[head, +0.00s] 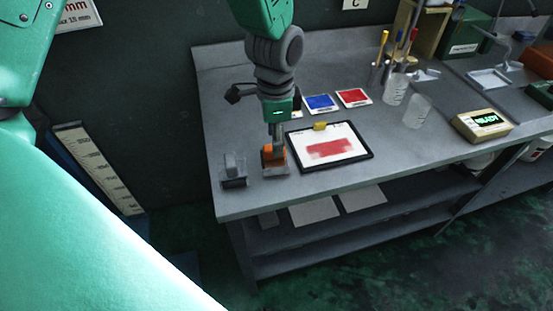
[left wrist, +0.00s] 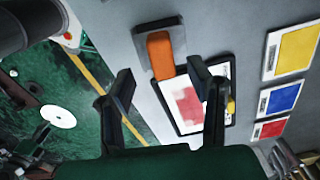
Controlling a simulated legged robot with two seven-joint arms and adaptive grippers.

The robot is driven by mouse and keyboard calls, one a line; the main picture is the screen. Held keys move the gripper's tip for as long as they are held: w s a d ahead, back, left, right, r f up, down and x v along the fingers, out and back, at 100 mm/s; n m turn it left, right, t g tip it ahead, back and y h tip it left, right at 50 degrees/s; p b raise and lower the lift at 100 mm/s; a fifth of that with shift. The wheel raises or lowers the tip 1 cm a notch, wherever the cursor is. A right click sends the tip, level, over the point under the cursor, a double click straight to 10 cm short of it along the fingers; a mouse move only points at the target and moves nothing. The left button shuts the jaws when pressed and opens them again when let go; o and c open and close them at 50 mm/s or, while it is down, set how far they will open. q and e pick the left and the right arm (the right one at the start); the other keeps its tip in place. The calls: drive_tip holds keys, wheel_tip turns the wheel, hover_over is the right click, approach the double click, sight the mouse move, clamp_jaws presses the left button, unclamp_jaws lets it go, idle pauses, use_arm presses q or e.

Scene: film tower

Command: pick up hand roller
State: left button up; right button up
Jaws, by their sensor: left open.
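An orange block-like piece (head: 268,155), apparently the hand roller's handle, stands at a grey base (head: 283,169) near the table's front left edge. In the left wrist view the orange piece (left wrist: 160,55) shows ahead of the gap between my fingers, in front of a dark grey plate (left wrist: 175,30). My left gripper (head: 275,143) points down right over it. In the left wrist view my left gripper (left wrist: 161,80) is open, its fingers apart and nothing held between them. Whether a finger touches the orange piece I cannot tell. My right gripper is not in view.
A small grey stand (head: 234,172) sits just left of the orange piece. A black-framed board (head: 358,156) with a red patch lies close on its right. Blue (head: 321,103) and red (head: 354,97) cards lie behind. Clear beakers (head: 417,111) and a display box (head: 482,124) are farther right.

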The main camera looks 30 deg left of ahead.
use_arm(q)
drive_tip(key=f, duration=0.4)
drive_tip(key=shift+a, duration=0.35)
drive_tip(key=shift+r, duration=0.15)
drive_tip(key=shift+c, duration=0.5)
drive_tip(key=shift+d, duration=0.2)
clamp_jaws()
wheel_tip(320, 180, up, 10)
drive_tip(key=shift+r+p, duration=0.1)
drive_tip(key=shift+p, duration=0.25)
drive_tip(key=c, duration=0.6)
unclamp_jaws()
clamp_jaws()
